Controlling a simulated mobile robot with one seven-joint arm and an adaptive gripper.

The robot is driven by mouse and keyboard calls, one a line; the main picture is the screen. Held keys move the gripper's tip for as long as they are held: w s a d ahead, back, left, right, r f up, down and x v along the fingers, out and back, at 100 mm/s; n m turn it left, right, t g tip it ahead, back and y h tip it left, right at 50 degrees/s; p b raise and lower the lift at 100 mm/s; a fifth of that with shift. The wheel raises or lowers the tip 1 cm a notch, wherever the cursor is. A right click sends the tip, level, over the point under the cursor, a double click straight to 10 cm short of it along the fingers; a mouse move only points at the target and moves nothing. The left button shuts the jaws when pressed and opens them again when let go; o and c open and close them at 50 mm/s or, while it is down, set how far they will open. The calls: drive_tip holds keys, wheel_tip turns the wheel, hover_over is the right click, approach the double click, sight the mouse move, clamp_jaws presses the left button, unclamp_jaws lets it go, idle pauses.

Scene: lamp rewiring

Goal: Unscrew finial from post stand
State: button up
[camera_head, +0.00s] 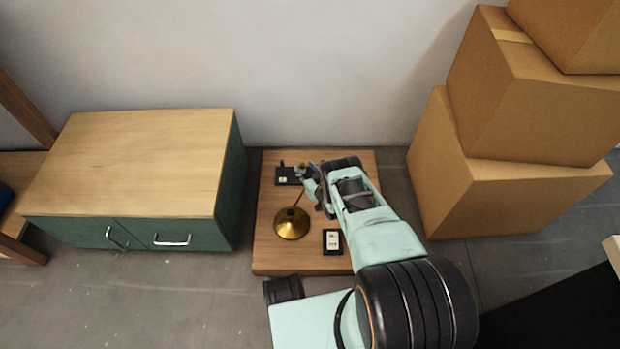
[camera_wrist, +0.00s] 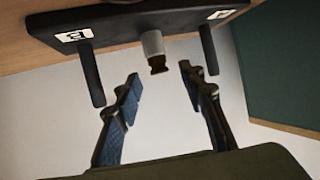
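A black stand (camera_wrist: 115,32) with white labels and two black posts shows at the top of the wrist view. Between its posts is a pale grey cylinder (camera_wrist: 152,43) with a dark brass tip (camera_wrist: 158,66), which looks like the finial. My gripper (camera_wrist: 159,75) is open, its blue-padded fingers apart on either side of the tip; I see no contact. In the head view my gripper (camera_head: 311,183) is over the wooden platform, beside a black labelled block (camera_head: 286,177). My arm hides part of this area.
A brass lamp base (camera_head: 292,224) with a thin stem stands on the wooden platform (camera_head: 290,263). Another black labelled block (camera_head: 333,241) lies near its front. A green cabinet (camera_head: 130,165) stands left, and stacked cardboard boxes (camera_head: 500,185) stand right. A wall is behind.

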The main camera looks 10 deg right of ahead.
drive_tip(key=shift+b+x, duration=0.35)
drive_tip(key=shift+x, duration=0.7)
drive_tip(key=shift+c, duration=0.5)
clamp_jaws()
drive_tip(key=shift+o, duration=0.4)
unclamp_jaws()
drive_tip(key=shift+o, duration=0.5)
drive_tip(key=o, duration=0.3)
